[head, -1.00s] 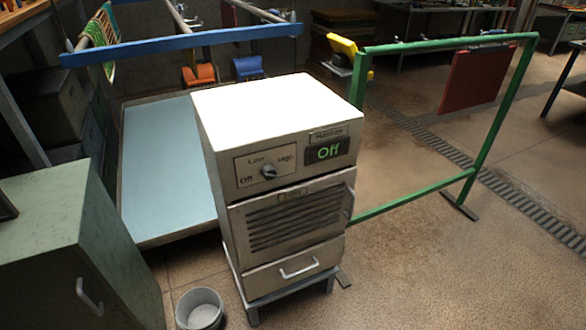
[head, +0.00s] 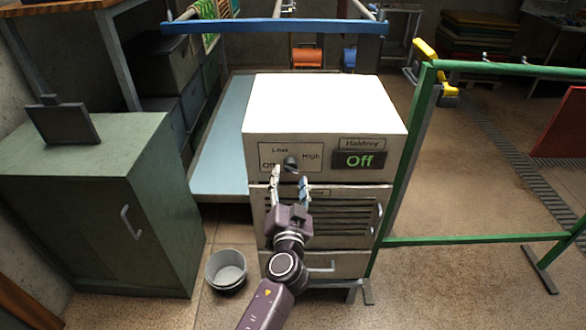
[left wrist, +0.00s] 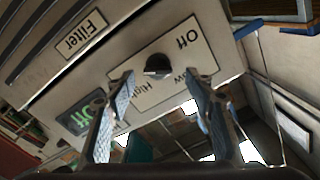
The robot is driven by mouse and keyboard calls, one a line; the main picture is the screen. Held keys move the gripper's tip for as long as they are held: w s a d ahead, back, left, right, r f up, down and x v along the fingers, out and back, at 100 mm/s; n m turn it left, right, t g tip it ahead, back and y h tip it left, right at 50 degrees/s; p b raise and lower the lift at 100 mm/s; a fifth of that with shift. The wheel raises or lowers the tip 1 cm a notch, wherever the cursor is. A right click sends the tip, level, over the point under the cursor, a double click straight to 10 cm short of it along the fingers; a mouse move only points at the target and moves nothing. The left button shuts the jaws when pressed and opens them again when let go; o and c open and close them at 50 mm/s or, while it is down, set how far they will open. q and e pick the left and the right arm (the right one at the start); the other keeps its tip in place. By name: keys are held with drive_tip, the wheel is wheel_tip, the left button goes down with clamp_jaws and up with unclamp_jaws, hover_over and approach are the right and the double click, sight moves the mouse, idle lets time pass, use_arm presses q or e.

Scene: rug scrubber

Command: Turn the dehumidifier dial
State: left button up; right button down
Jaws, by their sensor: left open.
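The dehumidifier (head: 325,100) is a pale metal box on a low stand in the middle of the head view. Its black dial (head: 291,163) sits on a panel marked Off, Low and High, and its display (head: 360,160) reads "Off" in green. My left gripper (head: 290,175) is open in front of the panel, its fingertips just below the dial. In the left wrist view the dial (left wrist: 158,66) shows beyond and between the two open fingers (left wrist: 160,85), seemingly not gripped. My right gripper is not in view.
A grey bucket (head: 226,270) stands on the floor at the lower left, beside a green cabinet (head: 95,200). A green frame (head: 480,240) stands to the right. A blue rail (head: 275,26) is behind the dehumidifier.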

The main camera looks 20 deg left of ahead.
sight(292, 172)
use_arm(q)
drive_tip(key=x, duration=0.3)
drive_tip(key=shift+w, duration=0.4)
drive_tip(key=shift+w+a, duration=0.1)
drive_tip(key=shift+w, duration=0.25)
drive_tip(key=c, duration=1.2)
drive_tip(key=shift+o, duration=0.2)
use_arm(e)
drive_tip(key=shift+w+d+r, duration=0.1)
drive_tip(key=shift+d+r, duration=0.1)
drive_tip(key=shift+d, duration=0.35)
use_arm(q)
drive_tip(key=shift+f+m, duration=0.1)
drive_tip(key=shift+m, duration=0.3)
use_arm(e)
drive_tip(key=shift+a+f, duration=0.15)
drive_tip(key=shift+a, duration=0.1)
use_arm(q)
drive_tip(key=m, duration=0.3)
drive_tip(key=shift+m+b, duration=0.3)
drive_tip(key=shift+m, duration=0.1)
drive_tip(key=m, duration=0.3)
drive_tip(key=shift+m, duration=0.3)
drive_tip(key=shift+m+p, duration=0.3)
drive_tip(key=shift+m, duration=1.4)
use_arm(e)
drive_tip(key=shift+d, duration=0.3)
use_arm(q)
drive_tip(key=shift+f, duration=0.1)
